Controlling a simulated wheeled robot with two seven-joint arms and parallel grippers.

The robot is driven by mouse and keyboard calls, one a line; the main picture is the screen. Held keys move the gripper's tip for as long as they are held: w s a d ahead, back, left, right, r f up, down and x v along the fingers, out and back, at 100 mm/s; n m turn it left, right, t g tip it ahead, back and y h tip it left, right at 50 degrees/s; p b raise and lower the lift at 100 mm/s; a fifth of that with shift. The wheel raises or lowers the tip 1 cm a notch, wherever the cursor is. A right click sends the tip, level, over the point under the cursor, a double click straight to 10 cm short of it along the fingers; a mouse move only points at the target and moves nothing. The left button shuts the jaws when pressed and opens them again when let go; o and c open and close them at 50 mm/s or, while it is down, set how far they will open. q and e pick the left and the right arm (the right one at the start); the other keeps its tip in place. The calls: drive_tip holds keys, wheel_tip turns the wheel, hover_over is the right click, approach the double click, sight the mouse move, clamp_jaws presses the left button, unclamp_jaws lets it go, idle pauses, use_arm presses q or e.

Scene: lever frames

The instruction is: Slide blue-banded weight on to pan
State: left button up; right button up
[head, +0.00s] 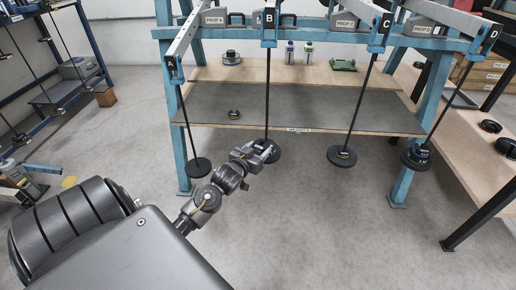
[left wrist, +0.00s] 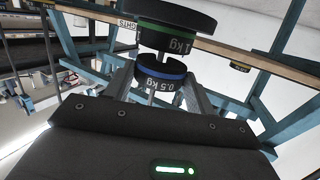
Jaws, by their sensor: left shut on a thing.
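The blue-banded weight (left wrist: 162,80), marked 0.5 kg, is between the fingers of my left gripper (left wrist: 160,88), which is shut on it. In the head view the left gripper (head: 265,150) is at the lower end of hanger B's rod (head: 267,100). A green-banded 1 kg weight (left wrist: 170,38) sits against the black pan (left wrist: 185,12) of that hanger. The left wrist picture is upside down, so the blue-banded weight is just above the green one, with a small gap. The rod shows on both sides of it; I cannot tell whether it is in its slot. My right gripper is not in view.
Hanger A's pan (head: 198,167) is bare. Pan C (head: 342,156) and pan D (head: 415,158) bear weights. A loose weight (head: 234,114) lies on the grey shelf (head: 310,108) behind. More lie on the right bench (head: 470,150). Blue frame posts (head: 180,140) stand on both sides.

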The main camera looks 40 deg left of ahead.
use_arm(q)
drive_tip(key=shift+w+r, duration=0.1)
drive_tip(key=shift+w, duration=0.1)
drive_tip(key=shift+x, duration=1)
drive_tip(key=shift+w+a+r, duration=0.15)
drive_tip(key=shift+w+a, duration=0.1)
drive_tip(key=shift+w, duration=0.6)
drive_tip(key=shift+f, duration=0.4)
idle(0.7)
drive_tip(key=o, duration=1.1)
drive_tip(key=shift+c, duration=0.2)
drive_tip(key=shift+o, duration=0.7)
drive_tip(key=shift+f, duration=0.15)
drive_tip(key=shift+s, duration=0.1)
